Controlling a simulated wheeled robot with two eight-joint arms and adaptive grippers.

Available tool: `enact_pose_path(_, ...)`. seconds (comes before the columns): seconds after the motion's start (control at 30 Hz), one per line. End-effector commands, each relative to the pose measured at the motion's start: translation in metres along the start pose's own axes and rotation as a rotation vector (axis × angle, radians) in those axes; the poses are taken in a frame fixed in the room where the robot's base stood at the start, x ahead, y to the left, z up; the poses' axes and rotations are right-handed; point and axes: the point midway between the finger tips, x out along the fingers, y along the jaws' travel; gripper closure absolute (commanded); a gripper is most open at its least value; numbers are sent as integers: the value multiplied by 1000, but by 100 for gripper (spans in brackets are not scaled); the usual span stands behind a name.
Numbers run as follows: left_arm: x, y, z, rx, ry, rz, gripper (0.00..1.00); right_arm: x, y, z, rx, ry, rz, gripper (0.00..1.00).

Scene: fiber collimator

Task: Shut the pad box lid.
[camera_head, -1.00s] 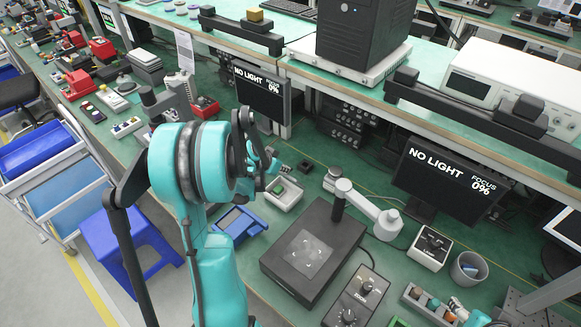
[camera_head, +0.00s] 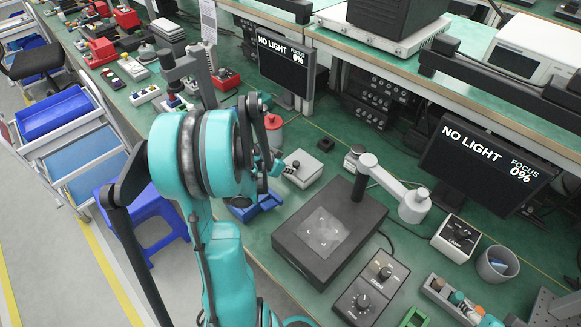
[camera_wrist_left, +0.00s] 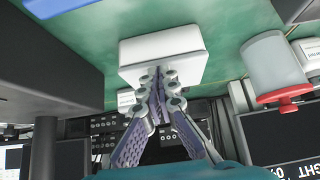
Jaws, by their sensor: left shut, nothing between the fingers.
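The pad box (camera_head: 304,168) is a small pale box on the green bench, just right of my left gripper (camera_head: 279,168) in the head view. Its top looks pale, with no green showing; a small dark part lies at its left edge, and I cannot tell the lid's exact angle. In the left wrist view the box (camera_wrist_left: 165,45) shows as a plain white block straight ahead of the fingers. My left gripper (camera_wrist_left: 158,80) is shut and empty, its fingertips at or just in front of the box's face; contact is unclear. My right gripper is not in view.
A blue tray (camera_head: 262,205) lies close in front of the box, partly behind my left arm. A red-topped jar (camera_head: 273,130) stands behind it, also in the left wrist view (camera_wrist_left: 272,65). A dark stage plate (camera_head: 290,240) with a post is at right.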

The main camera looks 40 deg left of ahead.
Motion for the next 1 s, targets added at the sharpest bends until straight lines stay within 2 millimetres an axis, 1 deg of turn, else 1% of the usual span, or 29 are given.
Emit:
enact_pose_path(0.1,4,0,6,0,0,0,100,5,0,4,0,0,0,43)
enact_pose_path(0.3,6,0,9,0,0,0,100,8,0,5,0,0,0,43)
enact_pose_path(0.83,7,0,10,0,-1,0,100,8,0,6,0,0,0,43)
enact_pose_path(1.0,11,0,8,1,-1,0,100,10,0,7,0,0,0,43)
